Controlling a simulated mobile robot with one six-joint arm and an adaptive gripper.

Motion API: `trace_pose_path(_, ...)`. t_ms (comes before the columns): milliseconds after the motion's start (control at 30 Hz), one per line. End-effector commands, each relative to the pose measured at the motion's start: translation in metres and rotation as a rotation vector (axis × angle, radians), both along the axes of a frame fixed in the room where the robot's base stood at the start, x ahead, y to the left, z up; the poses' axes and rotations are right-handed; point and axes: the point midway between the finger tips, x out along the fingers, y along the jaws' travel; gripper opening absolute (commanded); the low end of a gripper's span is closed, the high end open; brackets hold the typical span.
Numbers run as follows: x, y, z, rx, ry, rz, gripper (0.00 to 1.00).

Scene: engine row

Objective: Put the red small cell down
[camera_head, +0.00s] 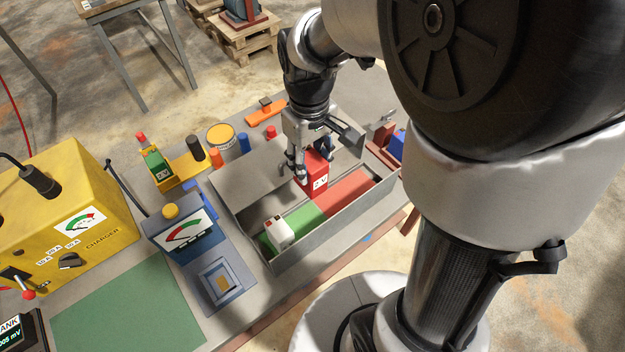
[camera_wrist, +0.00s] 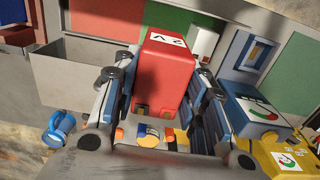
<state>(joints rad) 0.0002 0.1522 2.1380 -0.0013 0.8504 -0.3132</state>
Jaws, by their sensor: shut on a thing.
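My gripper (camera_head: 311,158) is shut on the red small cell (camera_head: 314,174), a red block with a white "2 V" label. In the wrist view the red cell (camera_wrist: 163,75) sits between the two fingers of my gripper (camera_wrist: 160,98). The cell is over the grey metal tray (camera_head: 326,232), near where its green section (camera_head: 304,218) meets its red section (camera_head: 349,197). I cannot tell whether its bottom touches anything. A white block (camera_head: 277,232) stands on the green section, apart from the cell.
A blue-grey meter box (camera_head: 180,236) stands left of the tray, with a yellow charger (camera_head: 72,222) beyond it. A green mat (camera_head: 125,310) lies clear at the front. A green cell in a yellow holder (camera_head: 158,168), a yellow-topped can (camera_head: 220,137) and an orange clamp (camera_head: 266,111) stand behind.

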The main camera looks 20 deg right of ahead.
Motion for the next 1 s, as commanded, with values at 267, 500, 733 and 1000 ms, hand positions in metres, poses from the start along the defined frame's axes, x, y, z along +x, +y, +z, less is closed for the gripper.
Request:
trace_pose_path(267, -0.001, 0.001, -0.053, 0.001, 0.004, 0.0, 0.0)
trace_pose_path(500, -0.001, 0.001, -0.112, 0.001, 0.004, 0.0, 0.0)
trace_pose_path(733, 0.0, 0.001, -0.15, 0.001, 0.001, 0.0, 0.0)
trace_pose_path(1000, 0.0, 0.001, -0.165, 0.0, 0.0, 0.0, 0.0)
